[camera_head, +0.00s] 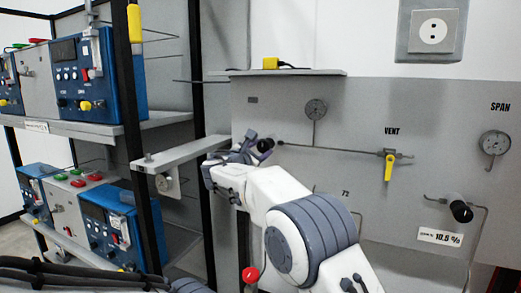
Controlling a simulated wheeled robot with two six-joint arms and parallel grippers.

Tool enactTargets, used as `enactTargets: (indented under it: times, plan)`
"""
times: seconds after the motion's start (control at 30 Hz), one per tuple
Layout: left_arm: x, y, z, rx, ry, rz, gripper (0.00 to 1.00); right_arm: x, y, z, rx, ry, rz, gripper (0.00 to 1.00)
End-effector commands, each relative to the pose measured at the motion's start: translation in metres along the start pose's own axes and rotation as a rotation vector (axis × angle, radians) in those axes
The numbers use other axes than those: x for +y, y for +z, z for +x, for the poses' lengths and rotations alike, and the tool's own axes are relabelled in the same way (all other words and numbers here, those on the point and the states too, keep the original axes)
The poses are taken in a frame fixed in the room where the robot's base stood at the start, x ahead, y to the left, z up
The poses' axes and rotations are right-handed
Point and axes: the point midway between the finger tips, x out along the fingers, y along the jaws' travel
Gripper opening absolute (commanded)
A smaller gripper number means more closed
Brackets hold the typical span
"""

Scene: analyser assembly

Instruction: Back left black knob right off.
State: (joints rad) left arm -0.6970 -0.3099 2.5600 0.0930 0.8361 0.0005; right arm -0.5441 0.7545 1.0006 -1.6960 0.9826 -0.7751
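The left black knob (265,145) sits on the grey panel at the left end of a thin horizontal tube. My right gripper (251,146) is right beside it, on its left. The gripper's dark fingers overlap the knob's left side in the picture, so I cannot tell whether they touch it or grip it. My white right arm comes up from the lower right and hides the panel below. A second black knob (461,210) is on the right of the panel, clear of the arm. My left gripper is not in view.
The grey panel (355,105) carries a yellow valve handle (389,166) under "VENT", a gauge (316,109) and a "SPAN" gauge (494,143). A grey bracket (185,151) and a black rack post (134,120) stand left of the gripper. Blue instruments (125,75) fill the rack shelves.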

Motion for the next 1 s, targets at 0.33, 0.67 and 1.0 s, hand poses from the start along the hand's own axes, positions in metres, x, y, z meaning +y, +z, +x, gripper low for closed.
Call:
enactTargets:
  times: [0.33,0.67,1.0]
  plan:
    - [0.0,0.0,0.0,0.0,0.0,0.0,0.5,-0.001,-0.001,0.0,0.001,-0.001,-0.001,0.81]
    - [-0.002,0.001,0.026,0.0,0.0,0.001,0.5,-0.002,-0.005,-0.039,0.003,0.003,0.002,0.81]
    - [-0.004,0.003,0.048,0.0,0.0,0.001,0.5,-0.001,-0.004,-0.097,0.003,0.002,-0.001,0.81]
